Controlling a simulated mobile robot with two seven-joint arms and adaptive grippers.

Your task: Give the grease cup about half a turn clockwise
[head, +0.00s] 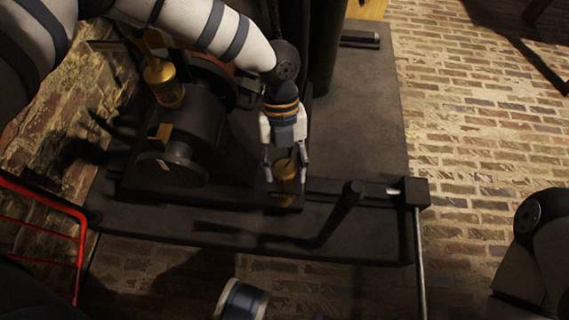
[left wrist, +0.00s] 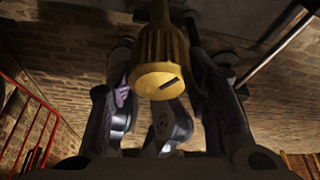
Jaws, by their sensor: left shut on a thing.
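The brass grease cup (head: 286,170) stands on the near edge of the dark machine base in the head view. My left gripper (head: 285,165) comes down from above with a finger on each side of it and is shut on it. In the left wrist view the grease cup (left wrist: 158,78) is large, with a ribbed side and a dark slot on its round end. The fingers of my left gripper (left wrist: 165,100) flank it there. My right gripper is not clearly shown; only parts of my right arm appear at the lower right of the head view.
Another brass cup (head: 164,84) stands on the dark machine housing (head: 185,140) at left. A dark lever (head: 338,215) and a metal rod (head: 419,260) lie to the right of the gripper. A red rail (head: 45,235) stands at far left. The brick floor (head: 480,130) at right is mostly clear.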

